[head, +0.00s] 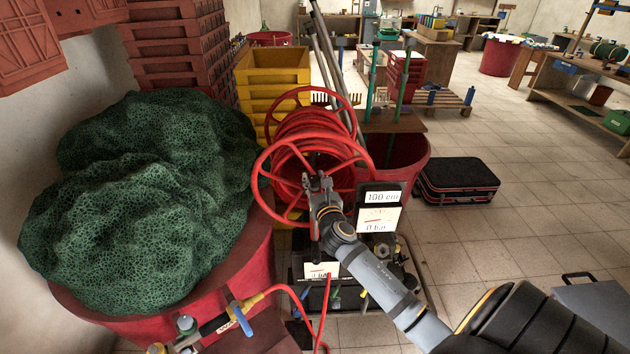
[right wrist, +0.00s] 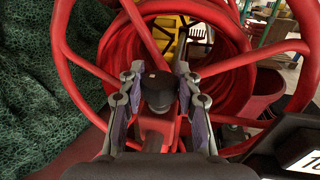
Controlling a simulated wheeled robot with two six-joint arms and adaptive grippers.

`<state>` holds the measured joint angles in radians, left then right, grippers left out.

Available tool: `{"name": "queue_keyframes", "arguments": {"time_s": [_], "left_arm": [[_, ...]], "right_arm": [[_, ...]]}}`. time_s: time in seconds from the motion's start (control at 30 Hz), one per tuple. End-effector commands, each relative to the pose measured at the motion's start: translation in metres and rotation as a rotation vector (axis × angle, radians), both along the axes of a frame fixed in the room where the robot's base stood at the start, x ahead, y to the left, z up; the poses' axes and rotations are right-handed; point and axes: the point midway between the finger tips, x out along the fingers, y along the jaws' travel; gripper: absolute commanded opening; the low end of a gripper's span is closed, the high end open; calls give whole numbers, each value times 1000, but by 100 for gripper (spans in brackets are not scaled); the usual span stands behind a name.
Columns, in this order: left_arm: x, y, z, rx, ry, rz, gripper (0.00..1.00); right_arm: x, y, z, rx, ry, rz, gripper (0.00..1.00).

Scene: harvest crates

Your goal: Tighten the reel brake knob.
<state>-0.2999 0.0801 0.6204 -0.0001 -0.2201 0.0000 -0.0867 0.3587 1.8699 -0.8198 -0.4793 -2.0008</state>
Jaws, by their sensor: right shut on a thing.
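The red hose reel (head: 305,150) stands in the middle of the head view, with red hose wound between its spoked rims. The black reel brake knob (right wrist: 159,92) shows at the reel's hub in the right wrist view, with a small white mark on top. My right gripper (head: 318,184) reaches the hub from the lower right. In the right wrist view its two fingers (right wrist: 158,76) stand on either side of the knob, shut on it. In the head view the gripper covers most of the knob. My left gripper is not in view.
Green netting (head: 150,190) fills a red tub (head: 235,285) left of the reel. Yellow crates (head: 272,65) stack behind it. A sign reading "100 cm" (head: 382,197) and a gauge plate (head: 378,220) stand close right of my wrist. A black case (head: 457,180) lies on open floor.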

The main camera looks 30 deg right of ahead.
Motion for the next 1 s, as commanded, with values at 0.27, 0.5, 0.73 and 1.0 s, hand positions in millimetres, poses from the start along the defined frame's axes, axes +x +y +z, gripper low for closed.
{"name": "queue_keyframes", "arguments": {"time_s": [0.27,0.5,0.73,1.0], "left_arm": [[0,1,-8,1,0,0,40],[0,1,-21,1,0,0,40],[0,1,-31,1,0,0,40],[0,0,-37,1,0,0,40]], "right_arm": [[1,2,-2,8,-2,-207,2],[2,3,-2,6,-1,-415,2],[2,3,-1,1,-1,-580,2],[2,2,0,-1,-2,-702,2]]}}
